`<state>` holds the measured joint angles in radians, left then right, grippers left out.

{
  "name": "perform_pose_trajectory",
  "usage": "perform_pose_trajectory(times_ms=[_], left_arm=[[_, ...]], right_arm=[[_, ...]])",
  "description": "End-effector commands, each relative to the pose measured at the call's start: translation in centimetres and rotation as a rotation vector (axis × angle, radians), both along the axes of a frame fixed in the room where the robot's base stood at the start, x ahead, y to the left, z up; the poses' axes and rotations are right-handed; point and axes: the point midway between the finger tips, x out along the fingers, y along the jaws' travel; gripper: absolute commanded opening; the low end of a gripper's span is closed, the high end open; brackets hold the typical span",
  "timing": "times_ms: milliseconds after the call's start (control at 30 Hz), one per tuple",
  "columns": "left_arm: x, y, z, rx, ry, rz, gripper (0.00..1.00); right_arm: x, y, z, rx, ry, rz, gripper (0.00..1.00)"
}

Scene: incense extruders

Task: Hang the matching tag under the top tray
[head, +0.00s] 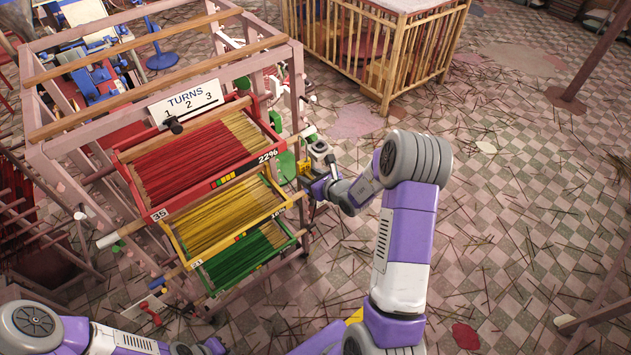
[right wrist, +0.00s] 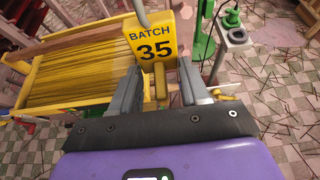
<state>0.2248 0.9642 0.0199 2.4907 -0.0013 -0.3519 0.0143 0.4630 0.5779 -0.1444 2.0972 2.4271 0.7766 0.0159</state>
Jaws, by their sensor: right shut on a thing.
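The top tray (head: 187,200) is red, holds red sticks, and carries a "35" label at its lower left corner and "22%" at its right. My right gripper (right wrist: 160,75) is shut on a yellow tag (right wrist: 152,36) reading "BATCH 35", with its printed face toward the wrist camera. A grey hook or wire rises from the tag's top. In the head view, my right gripper (head: 306,176) is beside the rack's right side, right of the trays; the tag's print cannot be read there. My left arm shows at the bottom left, but its gripper is not visible.
Below the red tray are a yellow tray (head: 187,250) and a green tray (head: 220,288). A "TURNS 1 2 3" board (head: 187,103) stands above them. Pinkish rack posts and green discs (head: 287,165) are near my right gripper. A wooden-slatted crate (head: 375,50) stands behind. The right floor is open, strewn with sticks.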

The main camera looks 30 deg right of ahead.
Motion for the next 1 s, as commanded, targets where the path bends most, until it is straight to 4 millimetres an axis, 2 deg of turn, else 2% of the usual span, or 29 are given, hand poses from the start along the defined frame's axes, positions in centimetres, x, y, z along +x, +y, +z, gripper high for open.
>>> perform_pose_trajectory(times_ms=[533,700,1000], left_arm=[[0.0,0.0,0.3,0.000,0.000,0.000,0.00],[0.0,0.0,-1.0,0.000,0.000,0.000,0.00],[0.0,0.0,-1.5,0.000,0.000,0.000,0.00]], right_arm=[[4.4,0.4,0.0,0.001,-0.002,0.000,0.15],[4.3,0.4,-1.4,0.001,0.000,0.000,0.15],[4.3,0.4,-1.8,0.001,-0.001,0.000,0.15]])
